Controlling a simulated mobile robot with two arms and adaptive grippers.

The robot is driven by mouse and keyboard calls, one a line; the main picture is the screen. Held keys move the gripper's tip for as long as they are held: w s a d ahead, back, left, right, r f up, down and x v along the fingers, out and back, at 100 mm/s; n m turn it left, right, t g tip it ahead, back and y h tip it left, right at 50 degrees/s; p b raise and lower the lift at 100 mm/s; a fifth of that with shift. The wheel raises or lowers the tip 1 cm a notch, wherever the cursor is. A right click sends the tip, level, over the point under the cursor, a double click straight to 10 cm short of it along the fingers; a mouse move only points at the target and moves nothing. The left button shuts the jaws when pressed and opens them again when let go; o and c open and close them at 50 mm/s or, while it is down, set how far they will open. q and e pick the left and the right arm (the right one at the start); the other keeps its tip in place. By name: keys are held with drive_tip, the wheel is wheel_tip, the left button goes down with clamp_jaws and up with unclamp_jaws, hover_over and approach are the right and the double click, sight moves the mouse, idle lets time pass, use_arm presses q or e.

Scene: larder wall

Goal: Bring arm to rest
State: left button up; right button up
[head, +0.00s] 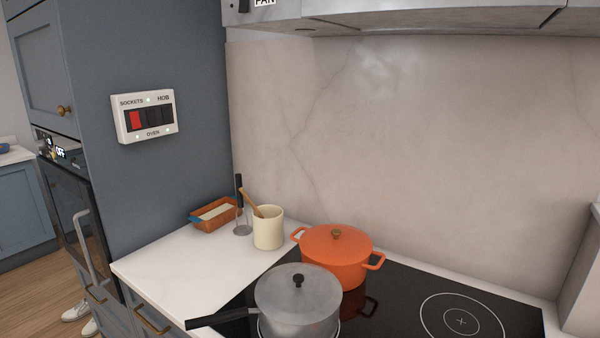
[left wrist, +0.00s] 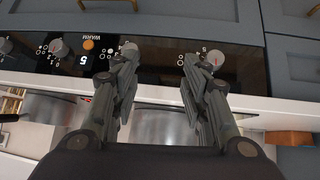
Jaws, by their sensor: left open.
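My left gripper (left wrist: 160,58) shows only in the left wrist view. Its two dark fingers are spread apart with nothing between them. They point at a dark control panel (left wrist: 160,72) with several grey knobs, one knob (left wrist: 214,60) by the right fingertip and another near the left fingertip. Whether the fingers touch the knobs I cannot tell. Neither gripper shows in the head view, and my right gripper is in no view.
A grey lidded saucepan (head: 298,300) and an orange lidded pot (head: 335,255) stand on the black hob (head: 415,290). A cream jar (head: 268,230) and a brown dish (head: 212,217) stand on the white counter (head: 165,265). A switch panel (head: 146,116) is on the blue cabinet side.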

use_arm(q)
drive_tip(key=s+a+f+n+g+y, duration=0.1)
drive_tip(key=s+f+n+y, duration=0.25)
drive_tip(key=s, duration=0.45)
drive_tip(key=s+a+f+n+g+y, duration=0.2)
drive_tip(key=s+f, duration=0.2)
drive_tip(key=s, duration=0.4)
wheel_tip(320, 180, down, 26)
drive_tip(key=g, duration=0.1)
drive_tip(key=s+a+f+g, duration=0.1)
drive_tip(key=s+a+f, duration=0.1)
drive_tip(key=s+f, duration=1.4)
drive_tip(key=shift+s+a+f, duration=0.15)
drive_tip(key=shift+s+a, duration=0.15)
drive_tip(key=shift+s, duration=0.3)
drive_tip(key=shift+m+y, duration=0.25)
